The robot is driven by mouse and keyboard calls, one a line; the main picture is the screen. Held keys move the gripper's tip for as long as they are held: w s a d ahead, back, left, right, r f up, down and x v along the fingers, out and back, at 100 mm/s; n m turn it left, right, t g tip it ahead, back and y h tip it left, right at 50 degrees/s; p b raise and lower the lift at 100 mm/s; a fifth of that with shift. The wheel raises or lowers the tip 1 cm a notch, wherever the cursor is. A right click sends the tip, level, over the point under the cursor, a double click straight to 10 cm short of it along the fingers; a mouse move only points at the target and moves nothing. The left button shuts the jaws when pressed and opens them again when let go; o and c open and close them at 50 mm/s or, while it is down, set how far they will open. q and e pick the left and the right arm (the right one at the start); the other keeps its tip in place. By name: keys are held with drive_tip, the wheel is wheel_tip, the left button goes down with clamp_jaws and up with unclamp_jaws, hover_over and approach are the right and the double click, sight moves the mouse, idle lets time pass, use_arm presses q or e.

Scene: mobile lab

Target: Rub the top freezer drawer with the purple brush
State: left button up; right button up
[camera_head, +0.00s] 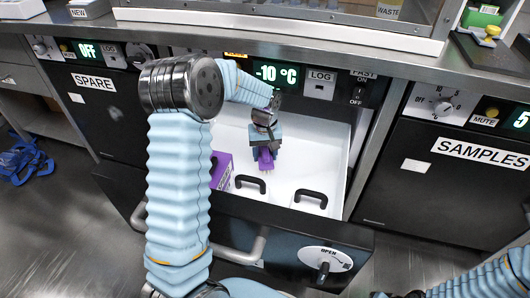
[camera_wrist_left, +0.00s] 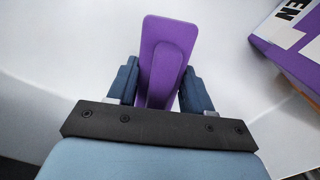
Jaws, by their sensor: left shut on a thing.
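The top freezer drawer (camera_head: 325,150) is pulled open below the -10 °C display, and its white inside shows. My left gripper (camera_head: 265,150) reaches down into the drawer and is shut on the purple brush (camera_head: 265,160). In the left wrist view the brush (camera_wrist_left: 162,60) stands between the two blue fingers, with its flat purple back showing. Its bristles are hardly seen, and I cannot tell whether they touch the white surface. Part of my right arm shows at the lower right of the head view; its gripper is not in view.
A purple and white box (camera_head: 222,170) lies in the drawer left of the brush; it also shows in the left wrist view (camera_wrist_left: 292,45). Two black handles (camera_head: 250,183) sit on white lids inside. The drawer's dark front has an OPEN knob (camera_head: 325,262). Blue straps (camera_head: 22,160) lie on the floor.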

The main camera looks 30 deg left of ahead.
use_arm(q)
drive_tip(key=shift+f+b, duration=0.4)
drive_tip(key=shift+f, duration=0.3)
drive_tip(key=shift+w, duration=0.15)
